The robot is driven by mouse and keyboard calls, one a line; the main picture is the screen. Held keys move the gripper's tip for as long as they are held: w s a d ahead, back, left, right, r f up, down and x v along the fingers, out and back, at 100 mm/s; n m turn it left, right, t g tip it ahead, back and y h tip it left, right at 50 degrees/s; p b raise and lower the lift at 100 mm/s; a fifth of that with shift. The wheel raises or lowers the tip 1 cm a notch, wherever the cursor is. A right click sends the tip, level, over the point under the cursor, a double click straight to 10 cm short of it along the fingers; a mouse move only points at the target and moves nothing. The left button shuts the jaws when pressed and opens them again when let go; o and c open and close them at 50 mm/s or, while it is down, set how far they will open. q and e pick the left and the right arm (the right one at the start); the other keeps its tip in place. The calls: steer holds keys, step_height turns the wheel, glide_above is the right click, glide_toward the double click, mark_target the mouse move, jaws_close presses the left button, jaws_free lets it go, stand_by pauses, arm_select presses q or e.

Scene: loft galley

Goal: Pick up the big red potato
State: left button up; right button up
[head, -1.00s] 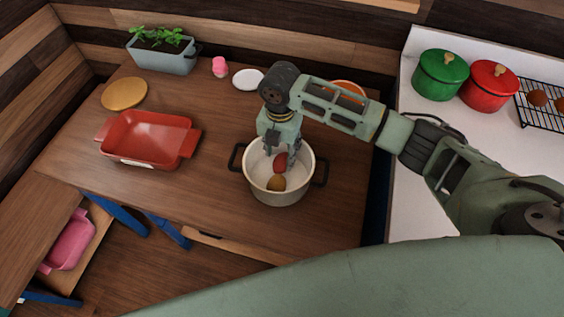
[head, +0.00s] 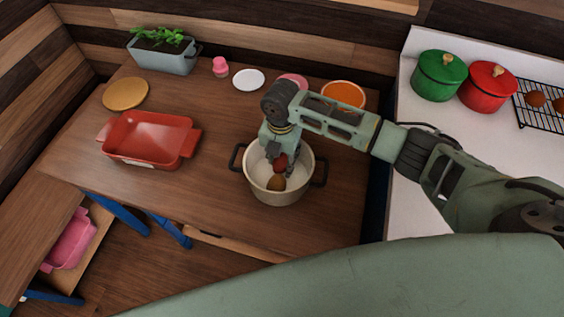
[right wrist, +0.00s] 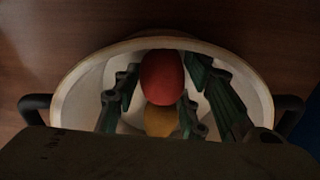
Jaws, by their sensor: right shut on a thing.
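The big red potato (head: 281,161) is inside the white pot (head: 252,185) on the wooden counter. A brownish-yellow potato (head: 276,183) lies in the pot beside it, on the near side. My right gripper (head: 277,158) reaches down into the pot and is shut on the red potato. In the right wrist view the red potato (right wrist: 162,77) sits between the two fingers, and the yellow potato (right wrist: 160,121) shows partly below it. I cannot tell whether the red potato is clear of the pot floor. My left gripper is not in view.
The pot's dark handles stick out at both sides. A red baking dish (head: 112,139), a planter (head: 160,61), a white plate (head: 248,79) and an orange bowl (head: 343,94) stand on the counter. Green (head: 440,77) and red (head: 489,87) lidded pots stand at the right.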

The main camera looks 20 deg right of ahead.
steer(key=shift+r, duration=0.1)
step_height(320, 180, up, 9)
steer(key=shift+r+b, duration=0.15)
steer(key=shift+b, duration=0.4)
steer(key=r, duration=0.1)
step_height(320, 180, up, 4)
steer(key=p, duration=0.5)
glide_above(281, 159)
steer(key=shift+r, duration=0.15)
